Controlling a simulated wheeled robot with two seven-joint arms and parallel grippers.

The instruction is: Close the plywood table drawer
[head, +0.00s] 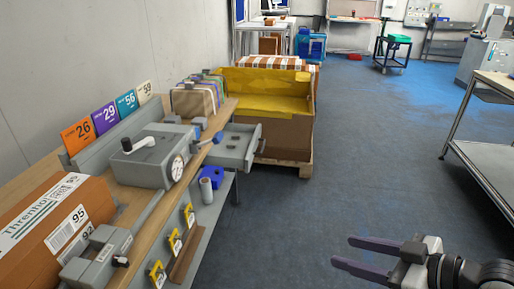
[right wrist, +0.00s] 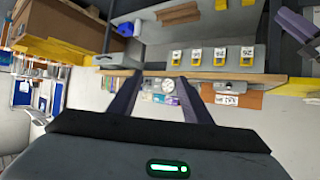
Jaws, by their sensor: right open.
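The plywood table (head: 225,118) runs along the left in the head view. Its grey drawer (head: 236,146) is pulled out at the far end, over the floor side, with a few small dark items inside. A dark handle shows on its outer end. My right gripper (head: 362,254) is open and empty over the floor at the lower right, well apart from the drawer. In the right wrist view its two fingers (right wrist: 157,88) are spread, with the table edge beyond them. At that view's upper right edge are purplish fingers (right wrist: 297,25), apparently my left gripper, cut off.
A grey device with a dial (head: 150,160), a brown box (head: 55,225) and coloured number cards (head: 105,115) stand on the table. A large yellow-lined carton (head: 265,95) on a pallet stands just beyond the drawer. Blue floor (head: 310,210) is clear between drawer and gripper.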

